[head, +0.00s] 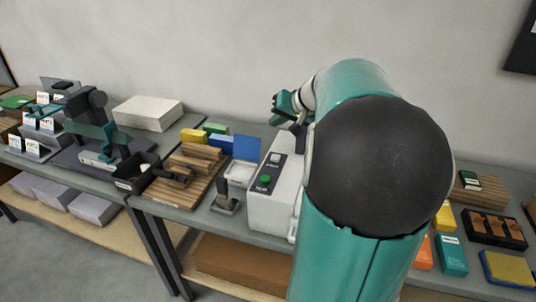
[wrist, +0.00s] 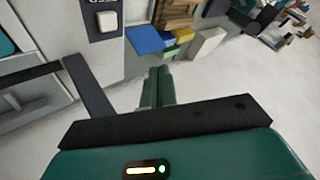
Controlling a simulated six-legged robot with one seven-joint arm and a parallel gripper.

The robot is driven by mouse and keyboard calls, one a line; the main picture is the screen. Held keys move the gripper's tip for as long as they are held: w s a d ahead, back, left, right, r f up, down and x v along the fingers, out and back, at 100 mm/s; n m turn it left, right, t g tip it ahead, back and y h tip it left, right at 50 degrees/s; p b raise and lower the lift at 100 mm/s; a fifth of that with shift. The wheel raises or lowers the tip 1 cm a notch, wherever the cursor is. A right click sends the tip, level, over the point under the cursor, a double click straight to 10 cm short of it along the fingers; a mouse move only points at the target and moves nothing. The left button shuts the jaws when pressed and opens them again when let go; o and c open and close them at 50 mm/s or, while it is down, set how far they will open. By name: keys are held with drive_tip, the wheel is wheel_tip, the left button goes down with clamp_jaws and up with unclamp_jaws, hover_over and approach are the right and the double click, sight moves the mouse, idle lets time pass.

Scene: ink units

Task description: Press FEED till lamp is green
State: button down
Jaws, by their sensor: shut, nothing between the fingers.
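A white box-shaped unit (head: 270,208) stands on the bench, left of my arm. Its dark panel carries a pale square button (head: 275,158) and a green round button or lamp (head: 265,180); their labels are too small to read surely. The pale button also shows in the wrist view (wrist: 106,21). My gripper (head: 281,104) is above the far end of the unit, partly hidden by my arm. In the wrist view its green fingers (wrist: 157,84) are together and empty, to the right of the panel and apart from the button. No other lamp is clear.
A blue card (head: 246,147), wooden slats (head: 190,165) and colored blocks lie left of the unit. Blocks and a dark tray (head: 492,229) are on the right.

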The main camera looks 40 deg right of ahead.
sight(278, 158)
drive_tip(key=shift+s+d+f, duration=0.1)
drive_tip(key=shift+s+f, duration=0.05)
drive_tip(key=shift+f, duration=2.1)
drive_tip(key=shift+s+f, duration=0.15)
drive_tip(key=shift+f, duration=2.05)
drive_tip(key=shift+f, duration=0.4)
drive_tip(key=shift+f, duration=0.5)
drive_tip(key=shift+r, duration=0.95)
